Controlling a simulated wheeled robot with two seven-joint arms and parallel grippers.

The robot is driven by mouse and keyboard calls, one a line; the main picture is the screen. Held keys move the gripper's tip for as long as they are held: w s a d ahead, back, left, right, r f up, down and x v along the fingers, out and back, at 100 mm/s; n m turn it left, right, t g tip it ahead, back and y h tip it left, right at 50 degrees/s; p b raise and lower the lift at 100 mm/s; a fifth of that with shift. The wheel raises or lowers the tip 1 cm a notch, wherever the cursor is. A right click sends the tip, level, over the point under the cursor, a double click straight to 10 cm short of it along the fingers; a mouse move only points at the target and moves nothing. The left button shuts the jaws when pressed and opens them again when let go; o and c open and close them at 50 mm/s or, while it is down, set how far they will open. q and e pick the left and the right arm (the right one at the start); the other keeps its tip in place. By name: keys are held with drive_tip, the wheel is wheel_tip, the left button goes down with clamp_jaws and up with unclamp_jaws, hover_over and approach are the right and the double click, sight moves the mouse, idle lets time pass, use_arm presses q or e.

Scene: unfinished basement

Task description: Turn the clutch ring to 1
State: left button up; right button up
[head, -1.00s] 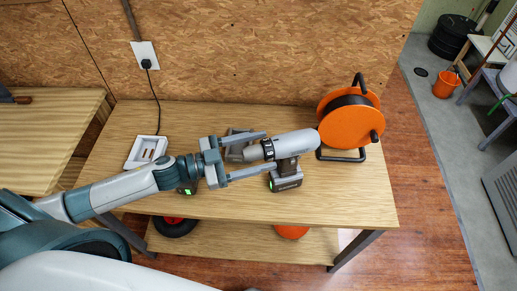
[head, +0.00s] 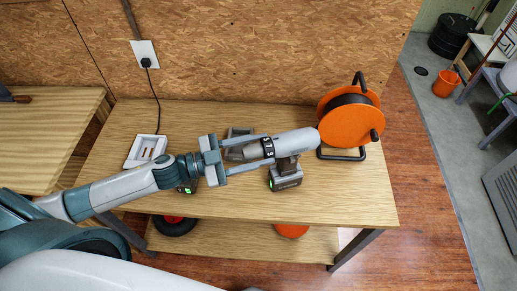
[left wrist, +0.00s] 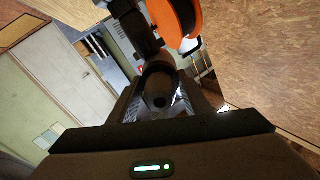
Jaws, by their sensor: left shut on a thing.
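The drill (head: 295,144) is grey with a dark battery base (head: 286,181) showing a green light. It stands upright on the workbench with its nose toward the left. Its dark clutch ring (head: 267,147) carries white marks too small to read surely. My left gripper (head: 268,151) comes from the left along the drill's nose and is shut on the clutch ring, one finger on each side. In the left wrist view the dark round nose of the drill (left wrist: 158,88) points at the camera between the fingers; the ring's marks are hidden there. My right gripper is not in view.
An orange cable reel (head: 347,124) stands close behind the drill on the workbench (head: 340,195). A white charger (head: 146,151) with a cord lies at the left. A grey object (head: 239,132) sits behind the drill's nose. The bench's front right is clear.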

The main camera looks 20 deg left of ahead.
use_arm(q)
drive_tip(key=m, duration=0.5)
drive_tip(key=shift+b, duration=0.4)
drive_tip(key=m+b, duration=0.1)
drive_tip(key=m, duration=0.3)
drive_tip(key=shift+f+m, duration=0.1)
drive_tip(key=shift+m, duration=0.3)
drive_tip(key=m+b, duration=0.1)
drive_tip(key=m, duration=0.3)
drive_tip(key=shift+m, duration=0.3)
drive_tip(key=m+b, duration=0.2)
drive_tip(key=m, duration=0.2)
drive_tip(key=shift+m, duration=0.4)
drive_tip(key=o, duration=1.1)
drive_tip(key=shift+c, duration=0.2)
drive_tip(key=shift+s+a, duration=0.1)
drive_tip(key=shift+a, duration=0.05)
